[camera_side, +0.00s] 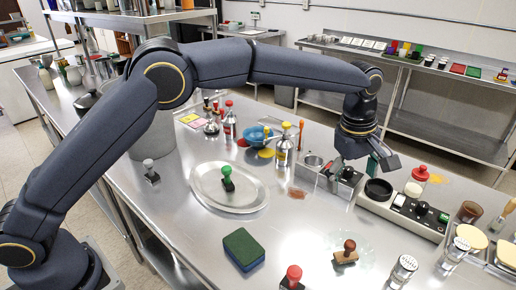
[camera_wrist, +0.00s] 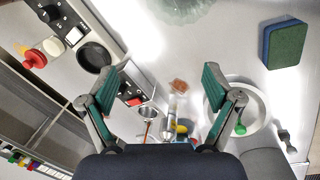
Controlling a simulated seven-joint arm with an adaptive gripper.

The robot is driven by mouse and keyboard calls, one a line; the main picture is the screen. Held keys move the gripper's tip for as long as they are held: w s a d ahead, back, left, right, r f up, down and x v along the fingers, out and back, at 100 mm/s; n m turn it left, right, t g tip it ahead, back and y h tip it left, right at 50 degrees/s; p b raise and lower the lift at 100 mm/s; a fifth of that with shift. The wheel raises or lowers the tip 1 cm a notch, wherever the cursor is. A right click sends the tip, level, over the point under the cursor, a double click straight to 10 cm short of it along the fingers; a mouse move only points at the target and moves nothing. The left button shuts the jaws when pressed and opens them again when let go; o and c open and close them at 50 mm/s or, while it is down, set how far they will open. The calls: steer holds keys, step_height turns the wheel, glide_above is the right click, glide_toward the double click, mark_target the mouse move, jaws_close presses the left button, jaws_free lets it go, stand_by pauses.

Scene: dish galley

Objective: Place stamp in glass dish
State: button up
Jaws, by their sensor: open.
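Several stamps stand on the steel counter. A green-handled stamp (camera_side: 227,179) is on the oval metal platter (camera_side: 200,200); it also shows in the wrist view (camera_wrist: 240,128), beyond the right finger. A grey-handled stamp (camera_side: 150,171) stands left of the platter. A red-handled stamp (camera_side: 292,277) is at the front edge. A wooden stamp (camera_side: 346,252) is at the clear glass dish (camera_side: 366,250); whether it is inside is unclear. The dish (camera_wrist: 182,8) is cut off at the top of the wrist view. My gripper (camera_side: 365,168) is open and empty, above the counter near the appliances.
A green and blue sponge (camera_side: 244,248) lies in front of the platter. A long appliance (camera_side: 400,208) with a black round top stands beneath and right of my gripper. Shakers, bottles and a blue bowl (camera_side: 254,136) crowd the back and right. The counter between sponge and appliance is mostly clear.

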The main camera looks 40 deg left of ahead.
steer(key=s+a+r+t, duration=0.2)
steer(key=s+a+r, duration=0.2)
steer(key=a+r, duration=1.1)
steer(key=s+a+r+m+t, duration=0.15)
steer(key=s+a+r, duration=0.35)
steer(key=s+a, duration=0.5)
steer(key=s+a+f+m, duration=0.4)
steer(key=s+f+m, duration=0.6)
steer(key=s, duration=0.6)
steer(key=shift+a+f+t+y, duration=0.15)
steer(key=shift+f+t+y, duration=0.25)
steer(key=shift+f, duration=0.25)
